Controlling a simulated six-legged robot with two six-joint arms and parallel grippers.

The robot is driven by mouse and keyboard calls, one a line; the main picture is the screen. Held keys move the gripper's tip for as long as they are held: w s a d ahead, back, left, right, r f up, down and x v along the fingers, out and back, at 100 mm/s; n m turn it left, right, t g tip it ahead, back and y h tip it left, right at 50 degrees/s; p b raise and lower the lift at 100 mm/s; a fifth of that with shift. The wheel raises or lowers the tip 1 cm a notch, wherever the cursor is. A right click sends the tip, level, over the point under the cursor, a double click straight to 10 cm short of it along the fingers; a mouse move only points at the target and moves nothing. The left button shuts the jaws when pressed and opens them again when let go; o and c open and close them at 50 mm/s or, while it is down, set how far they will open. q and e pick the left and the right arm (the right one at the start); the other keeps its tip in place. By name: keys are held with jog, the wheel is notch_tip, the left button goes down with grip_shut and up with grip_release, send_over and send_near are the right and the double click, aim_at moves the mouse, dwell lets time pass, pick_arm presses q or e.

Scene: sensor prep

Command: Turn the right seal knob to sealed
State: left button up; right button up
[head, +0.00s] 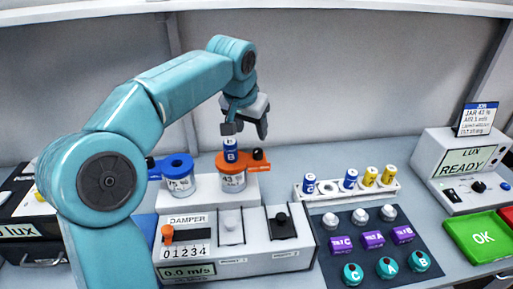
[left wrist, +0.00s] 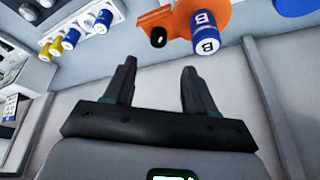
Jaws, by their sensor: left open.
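The right jar (head: 233,181) has an orange lid with an arm reaching right, and a black seal knob (head: 257,154) sits on that arm. A blue vial marked B (head: 230,149) stands upright in the orange lid. In the left wrist view the black knob (left wrist: 158,38) shows ahead of the fingertips, beside the B vial (left wrist: 207,38). My left gripper (head: 246,131) is open and empty above the orange lid, apart from the knob. The left jar (head: 177,183) has a blue lid with its own black knob (head: 150,163). My right gripper is not in view.
The jars stand on a white block behind the damper panel (head: 188,219). A white rack (head: 328,191) with blue and yellow vials stands to the right, behind a dark button panel (head: 345,245). A LUX READY box (head: 462,165) and a green OK tray (head: 478,238) are farther right.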

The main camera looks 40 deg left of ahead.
aim_at(258, 150)
pick_arm(q)
jog(key=x, duration=1)
jog(key=shift+w+d, duration=0.1)
jog(key=shift+d, duration=0.1)
jog(key=shift+a, duration=0.1)
grip_shut()
